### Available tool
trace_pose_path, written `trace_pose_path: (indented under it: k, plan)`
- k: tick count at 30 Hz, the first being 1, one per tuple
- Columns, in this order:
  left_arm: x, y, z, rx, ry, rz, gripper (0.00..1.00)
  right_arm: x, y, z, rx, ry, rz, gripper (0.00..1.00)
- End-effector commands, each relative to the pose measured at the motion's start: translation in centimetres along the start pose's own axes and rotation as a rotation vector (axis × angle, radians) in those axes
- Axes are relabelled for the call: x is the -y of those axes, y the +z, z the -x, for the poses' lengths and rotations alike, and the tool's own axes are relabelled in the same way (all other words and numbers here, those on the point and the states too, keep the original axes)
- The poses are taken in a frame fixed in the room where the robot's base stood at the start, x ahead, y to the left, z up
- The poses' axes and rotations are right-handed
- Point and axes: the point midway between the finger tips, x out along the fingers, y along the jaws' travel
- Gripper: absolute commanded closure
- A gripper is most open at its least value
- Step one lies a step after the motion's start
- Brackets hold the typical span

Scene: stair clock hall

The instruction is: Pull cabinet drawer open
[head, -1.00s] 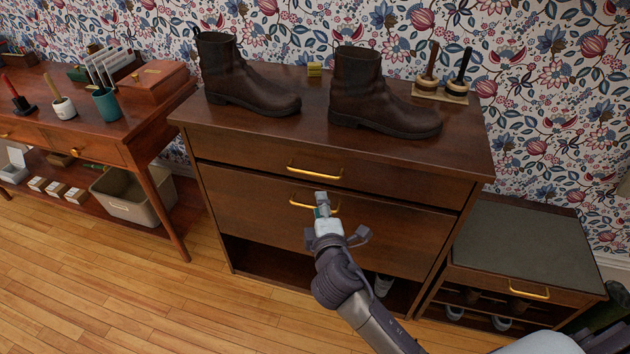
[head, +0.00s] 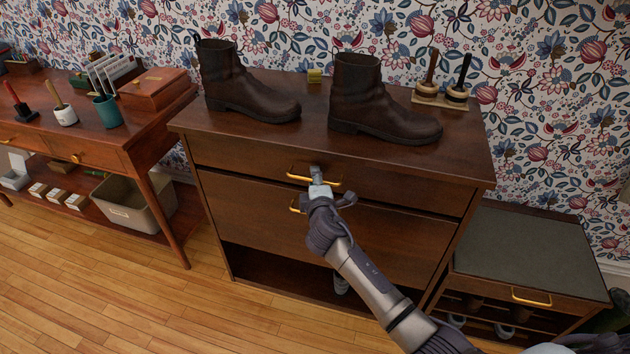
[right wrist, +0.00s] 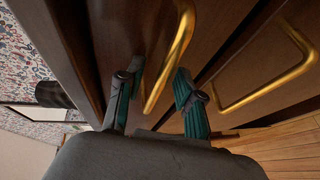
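The dark wooden cabinet (head: 330,242) has a top drawer (head: 240,158), which looks shut, with a brass handle (head: 298,177). A deeper front below it has its own brass handle (head: 296,208). My right gripper (head: 316,172) is at the top drawer's handle and covers its middle in the head view. In the right wrist view, the top handle (right wrist: 181,42) runs between the two spread fingertips of my right gripper (right wrist: 159,70). Gaps show beside the bar, so the fingers look open around it. The lower handle (right wrist: 285,85) lies apart to the right. My left gripper is not in view.
Brown boots (head: 245,85) and a small wooden stand (head: 440,96) are on the cabinet top. A side table (head: 60,140) with a grey bin (head: 128,205) stands to the left. A low padded bench (head: 530,250) stands close on the right. Open wooden floor lies in front.

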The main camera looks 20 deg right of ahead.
Motion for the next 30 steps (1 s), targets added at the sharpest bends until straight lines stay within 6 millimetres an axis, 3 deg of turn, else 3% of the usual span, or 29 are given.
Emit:
trace_pose_path:
  k: [6, 13, 30]
  plan:
    - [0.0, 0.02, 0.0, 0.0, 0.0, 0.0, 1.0, -0.01, -0.02, -0.03, 0.0, 0.0, -0.001, 0.64]
    - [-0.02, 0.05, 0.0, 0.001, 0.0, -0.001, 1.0, 0.0, -0.03, -0.01, -0.001, 0.0, -0.001, 1.0]
    - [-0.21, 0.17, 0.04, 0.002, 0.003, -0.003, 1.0, 0.1, -0.07, 0.1, -0.001, -0.002, -0.001, 1.0]
